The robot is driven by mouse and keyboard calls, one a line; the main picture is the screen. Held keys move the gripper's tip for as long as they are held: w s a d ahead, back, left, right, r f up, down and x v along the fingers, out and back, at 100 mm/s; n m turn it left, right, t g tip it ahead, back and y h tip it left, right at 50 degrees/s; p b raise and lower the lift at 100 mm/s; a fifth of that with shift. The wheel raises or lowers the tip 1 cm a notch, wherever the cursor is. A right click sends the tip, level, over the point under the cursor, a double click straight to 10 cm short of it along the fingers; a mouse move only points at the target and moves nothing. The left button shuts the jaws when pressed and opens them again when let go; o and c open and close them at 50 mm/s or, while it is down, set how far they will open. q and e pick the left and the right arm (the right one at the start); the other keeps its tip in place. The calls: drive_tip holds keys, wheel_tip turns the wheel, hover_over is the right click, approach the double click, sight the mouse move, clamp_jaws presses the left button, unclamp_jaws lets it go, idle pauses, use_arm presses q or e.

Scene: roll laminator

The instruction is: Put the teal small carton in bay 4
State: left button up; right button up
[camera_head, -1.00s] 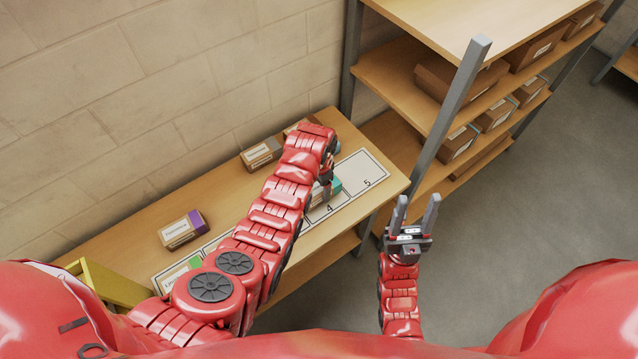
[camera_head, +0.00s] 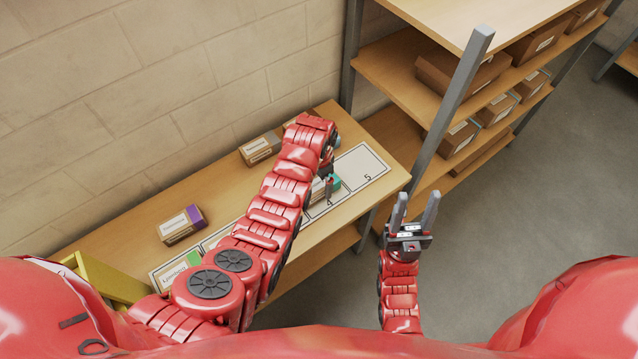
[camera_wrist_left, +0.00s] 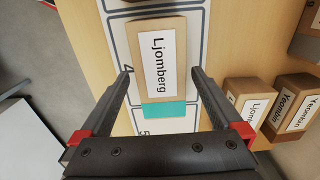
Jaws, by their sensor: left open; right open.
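The teal small carton is brown with a white "Ljomberg" label and a teal end (camera_wrist_left: 163,110) in the left wrist view. It lies flat in bay 4 (camera_wrist_left: 128,70), with its teal end toward bay 5. In the head view its teal end (camera_head: 336,182) shows beside my left gripper (camera_head: 328,186), and the rest is largely hidden by my arm. In the wrist view my left gripper (camera_wrist_left: 160,73) is open, one finger on each side of the carton, with narrow gaps appearing between. My right gripper (camera_head: 414,208) is open and empty, off the table's front edge.
Bay 5 (camera_head: 362,168) is empty. Brown cartons (camera_head: 260,148) stand by the wall at the table's back. A purple-ended carton (camera_head: 181,226) and a green-ended carton (camera_head: 176,268) are at the left. A shelf with boxes (camera_head: 462,140) stands at the right.

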use_arm(q)
wheel_tip(320, 180, up, 4)
drive_tip(key=shift+f+b, duration=0.1)
drive_tip(key=shift+b, duration=0.75)
wheel_tip(320, 180, up, 12)
drive_tip(key=p, duration=1)
drive_tip(key=shift+r, duration=0.25)
